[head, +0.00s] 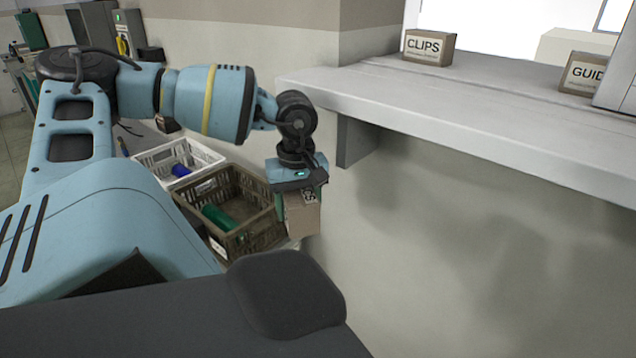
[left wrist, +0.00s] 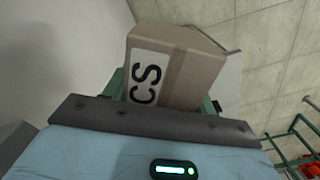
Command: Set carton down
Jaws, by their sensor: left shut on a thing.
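My left gripper (head: 298,190) is shut on a brown cardboard carton (head: 303,218) and holds it in front of the wall, below the level of the shelf. The carton has a white label with dark letters, partly hidden; in the left wrist view the carton (left wrist: 183,68) shows a label ending in "CS". Green fingers of the gripper (left wrist: 165,95) flank it there. In the head view the carton is beside the right end of the brown crate (head: 262,236); whether it touches anything below cannot be told. My right gripper is not in view.
A light shelf (head: 470,105) runs along the wall, carrying a CLIPS carton (head: 429,47) and a GUID... carton (head: 583,75) with open room between them. The brown crate holds a green cylinder (head: 219,217). A white crate (head: 205,155) with a blue item stands behind it.

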